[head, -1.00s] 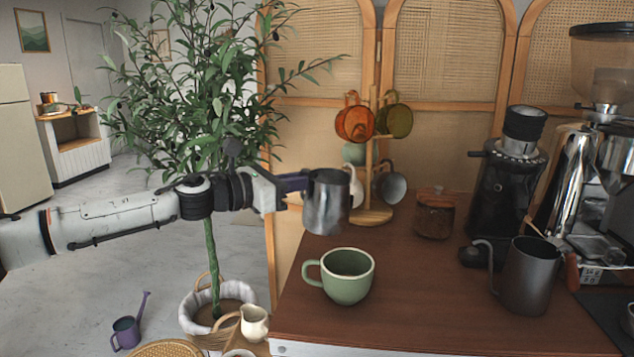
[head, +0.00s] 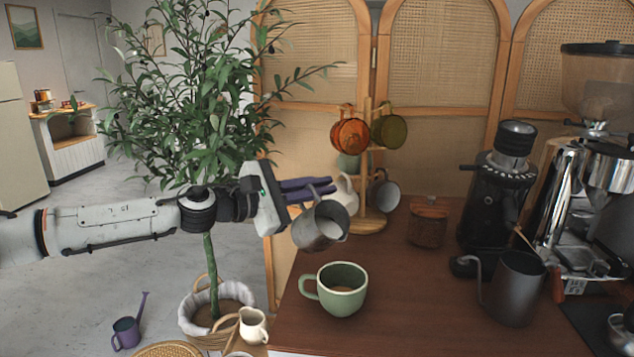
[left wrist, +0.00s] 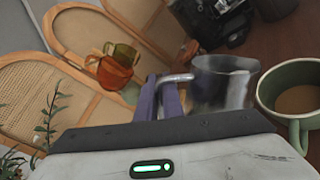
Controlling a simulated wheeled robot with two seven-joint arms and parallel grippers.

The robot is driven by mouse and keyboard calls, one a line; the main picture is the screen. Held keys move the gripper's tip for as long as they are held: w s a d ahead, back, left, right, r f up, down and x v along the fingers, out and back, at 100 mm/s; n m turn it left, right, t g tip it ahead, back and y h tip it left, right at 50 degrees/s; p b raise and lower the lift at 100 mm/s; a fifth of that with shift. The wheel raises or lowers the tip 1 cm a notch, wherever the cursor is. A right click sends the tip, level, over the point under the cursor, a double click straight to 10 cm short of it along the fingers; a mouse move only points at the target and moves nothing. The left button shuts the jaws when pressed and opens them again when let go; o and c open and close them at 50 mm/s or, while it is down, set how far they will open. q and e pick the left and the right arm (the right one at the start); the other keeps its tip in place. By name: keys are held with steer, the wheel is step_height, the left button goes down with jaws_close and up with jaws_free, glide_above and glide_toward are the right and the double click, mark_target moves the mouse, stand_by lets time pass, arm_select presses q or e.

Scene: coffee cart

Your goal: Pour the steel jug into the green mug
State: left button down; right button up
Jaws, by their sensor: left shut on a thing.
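The steel jug (head: 318,228) is held in the air above and slightly left of the green mug (head: 342,290). It is tilted, its mouth turned toward the right. My left gripper (head: 306,190) is shut on the jug's handle; its purple fingers also show in the left wrist view (left wrist: 160,100) around the handle of the jug (left wrist: 222,85). The green mug stands upright on the brown counter with brown liquid inside, and it also shows at the right of the left wrist view (left wrist: 292,98). No stream between jug and mug is visible. My right gripper is not in view.
A mug tree (head: 368,165) with several cups stands behind the jug. A lidded wooden-topped jar (head: 428,222), a black grinder (head: 495,195) and a dark gooseneck kettle (head: 515,290) stand to the right. The brown counter (head: 415,310) is clear right of the mug.

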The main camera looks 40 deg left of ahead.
arm_select(q)
steer(key=shift+d+r+m+p, duration=0.3)
steer(key=shift+p, duration=0.05)
steer(key=shift+s+d+r+m+p, duration=0.25)
steer(key=shift+d+m+p, duration=0.2)
steer(key=shift+m+p, duration=0.35)
steer(key=shift+d+r+p, duration=0.15)
steer(key=shift+d+p, duration=0.1)
steer(key=shift+p, duration=0.25)
steer(key=shift+s+d+r+m+y+p, duration=0.25)
steer(key=shift+d+m+p, duration=0.35)
steer(key=shift+p, duration=0.6)
steer(key=shift+d+r+m+y+p, duration=0.1)
steer(key=shift+d+r+m+p, duration=0.3)
steer(key=shift+m+p, duration=0.55)
steer(key=shift+s+d+r+m+y, duration=0.15)
steer(key=shift+d+r+m, duration=0.1)
steer(key=shift+d+m, duration=0.3)
steer(key=shift+s+d+r+m, duration=0.2)
steer(key=shift+d+m, duration=0.3)
steer(key=shift+d, duration=0.2)
steer(key=shift+s+d+r+m+y, duration=0.15)
steer(key=shift+d+r+m, duration=0.1)
steer(key=shift+d+m, duration=0.3)
steer(key=shift+d, duration=0.1)
